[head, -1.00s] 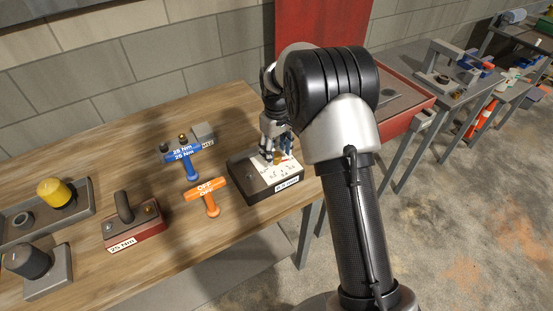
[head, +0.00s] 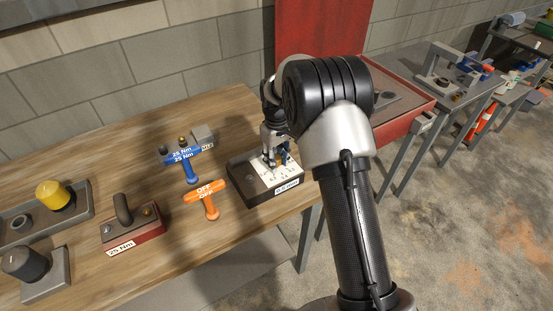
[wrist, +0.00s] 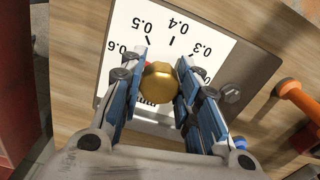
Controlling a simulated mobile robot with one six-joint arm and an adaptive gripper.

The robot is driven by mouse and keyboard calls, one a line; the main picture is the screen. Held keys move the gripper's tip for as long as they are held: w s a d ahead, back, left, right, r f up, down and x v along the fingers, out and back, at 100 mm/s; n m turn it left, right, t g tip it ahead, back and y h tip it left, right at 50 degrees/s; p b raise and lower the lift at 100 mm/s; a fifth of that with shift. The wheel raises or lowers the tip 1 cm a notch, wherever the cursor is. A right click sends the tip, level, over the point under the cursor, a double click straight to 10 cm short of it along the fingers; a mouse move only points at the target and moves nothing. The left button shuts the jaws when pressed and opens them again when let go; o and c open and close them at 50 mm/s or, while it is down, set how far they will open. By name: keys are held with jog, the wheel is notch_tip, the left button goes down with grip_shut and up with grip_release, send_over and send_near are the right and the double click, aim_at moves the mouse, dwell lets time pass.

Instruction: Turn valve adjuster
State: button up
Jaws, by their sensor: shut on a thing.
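The valve adjuster is a brass knob (wrist: 160,82) over a white dial plate (wrist: 178,45) marked 0.3 to 0.6, seen in the wrist view. In the head view the dial sits on a dark block (head: 262,196) near the table's right front edge. My gripper (wrist: 163,85) is shut on the knob, one blue-padded finger on each side of it. In the head view my gripper (head: 274,158) points down at the dial, and the knob is mostly hidden there.
A blue T-handled tool (head: 186,162) and an orange T-handled tool (head: 206,196) stand left of the block. A red block with a dark hook (head: 134,224), a yellow cylinder (head: 52,195) and a dark cylinder (head: 22,262) stand farther left. A red panel (head: 318,42) rises behind.

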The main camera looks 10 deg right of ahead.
jog(key=c, duration=0.4)
jog(key=shift+o, duration=0.2)
jog(key=shift+m, duration=0.4)
jog(key=m+p, duration=0.1)
jog(key=m, duration=0.1)
jog(key=shift+r+m, duration=0.1)
jog(key=shift+m, duration=0.2)
jog(key=m+p, duration=0.1)
jog(key=m, duration=0.3)
jog(key=shift+a, duration=0.1)
jog(key=shift+m, duration=0.3)
jog(key=o, duration=1.1)
jog(key=shift+c, duration=0.2)
